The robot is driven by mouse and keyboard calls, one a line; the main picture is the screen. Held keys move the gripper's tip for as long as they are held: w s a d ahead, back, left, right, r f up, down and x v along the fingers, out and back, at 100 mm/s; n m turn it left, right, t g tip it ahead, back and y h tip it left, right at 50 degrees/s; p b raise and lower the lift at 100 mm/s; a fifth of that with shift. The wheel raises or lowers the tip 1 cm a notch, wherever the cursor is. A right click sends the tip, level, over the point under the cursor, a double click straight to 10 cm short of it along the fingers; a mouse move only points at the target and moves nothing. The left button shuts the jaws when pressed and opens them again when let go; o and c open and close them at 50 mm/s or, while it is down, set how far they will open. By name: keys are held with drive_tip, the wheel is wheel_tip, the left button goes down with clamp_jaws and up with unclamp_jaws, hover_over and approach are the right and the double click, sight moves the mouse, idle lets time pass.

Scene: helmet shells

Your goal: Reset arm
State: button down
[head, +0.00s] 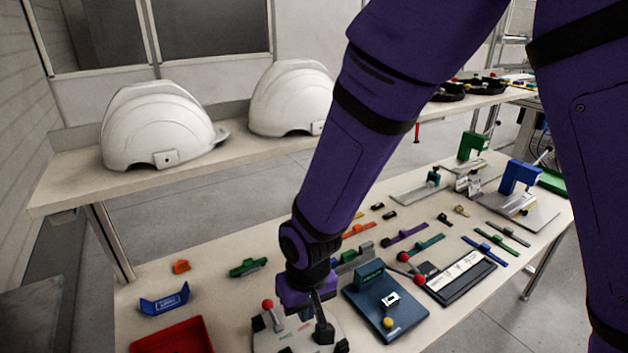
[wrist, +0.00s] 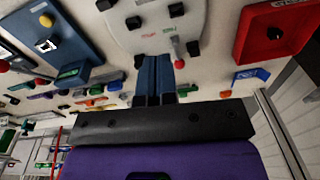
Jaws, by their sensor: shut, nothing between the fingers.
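My gripper (head: 308,292) hangs at the end of my purple arm over the front of the table, above a white rounded control panel (head: 268,342). In the wrist view its two blue-grey fingers (wrist: 156,62) are together with nothing between them. The same white panel (wrist: 135,38) lies beyond the fingertips, with black knobs and a red-tipped lever. I cannot tell how far the fingertips are above the panel. My arm covers part of the table and the edge of one helmet shell in the head view.
Two white helmet shells (head: 155,125) (head: 290,97) sit on the back shelf (head: 75,180). A red box (head: 172,338), a blue bracket (head: 164,299) and a blue device (head: 372,314) flank the panel. Clamps and several coloured parts fill the table's right side.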

drive_tip(key=w+d+r+m+t+y, duration=0.1)
drive_tip(key=w+d+r+m+t, duration=0.15)
drive_tip(key=d+r, duration=1.6)
drive_tip(key=s+d+r+m+t+h, duration=0.1)
drive_tip(key=s+d+r+m+t, duration=0.1)
drive_tip(key=s+d+r, duration=0.9)
drive_tip(key=s+d+m, duration=0.1)
drive_tip(key=d, duration=0.1)
drive_tip(key=shift+d+r+h, duration=0.3)
drive_tip(key=shift+d+r, duration=0.05)
drive_tip(key=shift+w+a, duration=0.1)
drive_tip(key=shift+a, duration=0.05)
